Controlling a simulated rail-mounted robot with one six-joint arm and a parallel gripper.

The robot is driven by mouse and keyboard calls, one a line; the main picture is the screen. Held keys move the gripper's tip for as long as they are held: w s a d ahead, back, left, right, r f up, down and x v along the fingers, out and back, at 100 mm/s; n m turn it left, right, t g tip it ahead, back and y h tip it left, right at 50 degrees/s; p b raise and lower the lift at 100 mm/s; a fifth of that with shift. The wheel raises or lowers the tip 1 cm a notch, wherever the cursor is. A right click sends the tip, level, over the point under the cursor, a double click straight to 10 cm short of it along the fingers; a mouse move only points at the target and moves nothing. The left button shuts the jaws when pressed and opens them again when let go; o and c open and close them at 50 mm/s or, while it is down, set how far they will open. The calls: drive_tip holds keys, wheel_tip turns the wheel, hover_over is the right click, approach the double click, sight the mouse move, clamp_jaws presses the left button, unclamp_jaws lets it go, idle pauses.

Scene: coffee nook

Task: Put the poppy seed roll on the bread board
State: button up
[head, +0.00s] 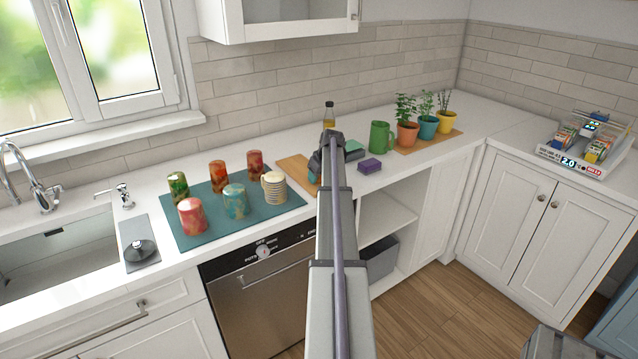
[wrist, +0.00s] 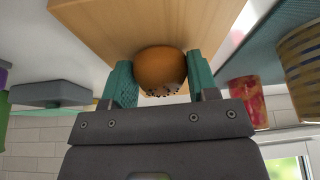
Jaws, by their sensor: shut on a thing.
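The poppy seed roll (wrist: 160,69), a round brown bun with dark specks, sits between the two teal fingers of my gripper (wrist: 161,82) in the wrist view. The fingers press on both its sides. The pale wooden bread board (wrist: 105,22) lies right by the roll in that view, which looks upside down. I cannot tell whether the roll touches the board. In the head view the board (head: 291,166) lies on the counter, partly behind my arm. The roll is hidden there, and only a little of my gripper (head: 314,172) shows.
To the right are a purple block (head: 369,166), a green mug (head: 380,137) and potted plants on another board (head: 432,141). A bottle (head: 329,113) stands behind my arm.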

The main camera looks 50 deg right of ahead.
drive_tip(key=shift+f, duration=0.15)
drive_tip(key=o, duration=0.9)
drive_tip(key=shift+r, duration=0.2)
drive_tip(key=shift+r, duration=0.25)
drive_tip(key=p+v, duration=1.1)
drive_tip(key=shift+s+r, duration=0.2)
drive_tip(key=shift+r, duration=0.15)
drive_tip(key=shift+a, duration=0.1)
